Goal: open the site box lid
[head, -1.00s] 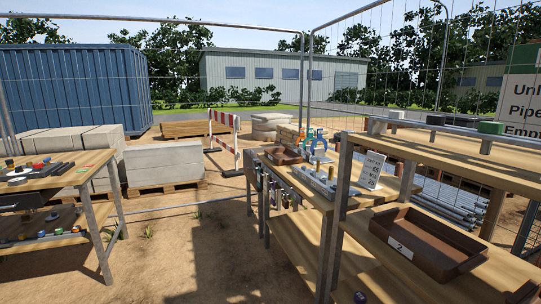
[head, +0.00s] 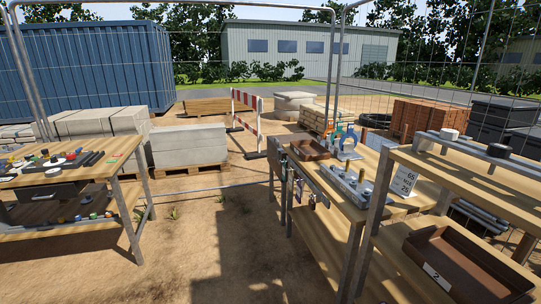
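No site box with a lid can be made out for certain in the head view. Dark grey box-like shapes (head: 505,115) stand at the right behind the near shelf, partly hidden by it. I cannot tell whether one of them is the site box or has a lid. Neither of my grippers is in view.
A wooden workbench (head: 130,148) with small parts stands at left. At right are a bench (head: 340,205) and a shelf unit (head: 460,182) with a brown tray (head: 470,268). Mesh fencing, concrete blocks (head: 190,143) and a striped barrier (head: 246,110) lie beyond. Sandy ground between the benches is open.

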